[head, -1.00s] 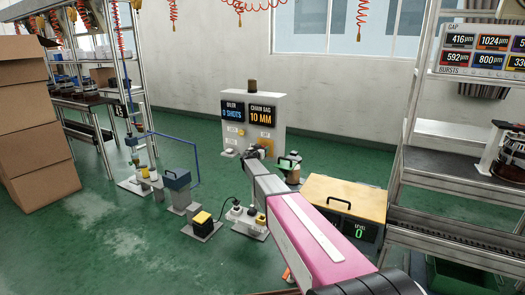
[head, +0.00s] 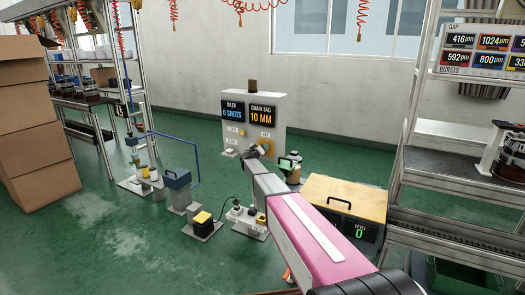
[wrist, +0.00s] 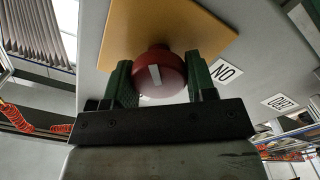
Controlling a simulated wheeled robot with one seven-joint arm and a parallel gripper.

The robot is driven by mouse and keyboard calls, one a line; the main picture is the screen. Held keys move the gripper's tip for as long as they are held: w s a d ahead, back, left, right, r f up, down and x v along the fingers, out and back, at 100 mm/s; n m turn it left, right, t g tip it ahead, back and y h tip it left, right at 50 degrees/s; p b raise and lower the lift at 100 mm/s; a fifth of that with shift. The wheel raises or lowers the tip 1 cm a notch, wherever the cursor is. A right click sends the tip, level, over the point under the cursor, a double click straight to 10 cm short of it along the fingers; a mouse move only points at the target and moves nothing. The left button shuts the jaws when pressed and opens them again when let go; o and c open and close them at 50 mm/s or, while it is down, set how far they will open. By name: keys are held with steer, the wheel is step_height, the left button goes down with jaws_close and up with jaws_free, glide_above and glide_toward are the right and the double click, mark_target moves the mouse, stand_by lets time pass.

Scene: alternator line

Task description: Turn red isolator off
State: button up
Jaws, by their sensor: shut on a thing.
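The red isolator is a round red knob (wrist: 158,72) with a white mark, on a yellow plate (wrist: 200,30) in the wrist view. My gripper (wrist: 163,84) has its green fingers on either side of the knob and is shut on it. In the head view my gripper (head: 256,152) is at the front of the grey panel (head: 276,103), by the yellow plate (head: 266,147). The knob itself is hidden there behind my gripper.
A label with the letters N and O (wrist: 225,72) is beside the plate. A yellow-topped box (head: 345,194) stands right of my arm. Small floor units (head: 201,226) stand to the left. Cardboard boxes (head: 35,130) are at far left, shelving (head: 450,180) at right.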

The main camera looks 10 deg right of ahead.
steer(key=n, duration=0.5)
steer(key=shift+f+n, duration=0.1)
steer(key=shift+n, duration=0.2)
steer(key=shift+a+f+n, duration=0.1)
steer(key=shift+n, duration=2.1)
steer(key=o, duration=0.9)
steer(key=v, duration=1)
steer(key=shift+s+a, duration=0.2)
steer(key=shift+s, duration=0.1)
